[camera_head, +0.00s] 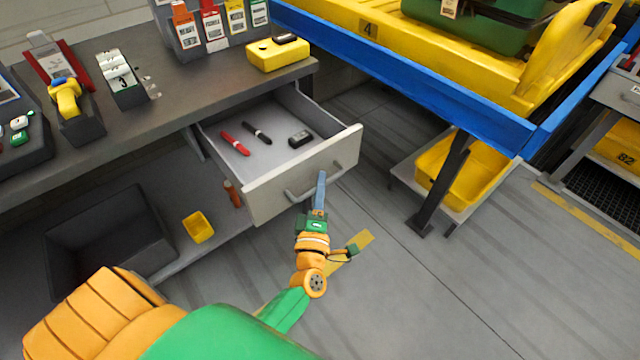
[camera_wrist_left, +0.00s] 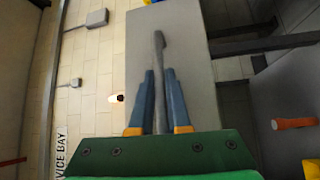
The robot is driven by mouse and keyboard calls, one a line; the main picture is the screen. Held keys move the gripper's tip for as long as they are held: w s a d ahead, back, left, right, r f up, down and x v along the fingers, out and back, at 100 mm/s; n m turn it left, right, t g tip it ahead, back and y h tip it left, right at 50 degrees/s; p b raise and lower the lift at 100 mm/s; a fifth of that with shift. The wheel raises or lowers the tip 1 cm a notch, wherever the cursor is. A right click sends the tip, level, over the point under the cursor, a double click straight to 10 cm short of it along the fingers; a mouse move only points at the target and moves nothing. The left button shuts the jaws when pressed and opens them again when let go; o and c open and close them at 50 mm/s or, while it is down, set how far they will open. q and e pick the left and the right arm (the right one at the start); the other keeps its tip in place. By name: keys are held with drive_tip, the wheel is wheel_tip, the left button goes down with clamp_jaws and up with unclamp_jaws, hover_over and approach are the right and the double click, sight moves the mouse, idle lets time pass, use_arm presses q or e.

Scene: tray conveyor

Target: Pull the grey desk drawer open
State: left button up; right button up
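The grey desk drawer (camera_head: 303,180) stands pulled out from under the desk top in the head view, with its inside showing. Its bar handle (camera_head: 302,194) is on the front panel. My left gripper (camera_head: 320,188) is at the right part of this handle. In the left wrist view, the handle (camera_wrist_left: 159,50) runs between the two blue fingers of the left gripper (camera_wrist_left: 160,85), which look closed on it. The drawer front (camera_wrist_left: 195,55) fills the middle of that view. My right gripper is in neither view.
The drawer holds a red marker (camera_head: 235,144), a black marker (camera_head: 257,133) and a small dark object (camera_head: 300,139). A yellow box (camera_head: 278,54) sits on the desk (camera_head: 160,115). A blue conveyor frame (camera_head: 430,85) stands to the right. The floor before the drawer is mostly clear.

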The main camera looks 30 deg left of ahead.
use_arm(q)
drive_tip(key=o, duration=0.4)
drive_tip(key=shift+o, duration=0.2)
drive_tip(key=r+v, duration=0.1)
drive_tip(key=v, duration=0.6)
drive_tip(key=shift+f, duration=0.45)
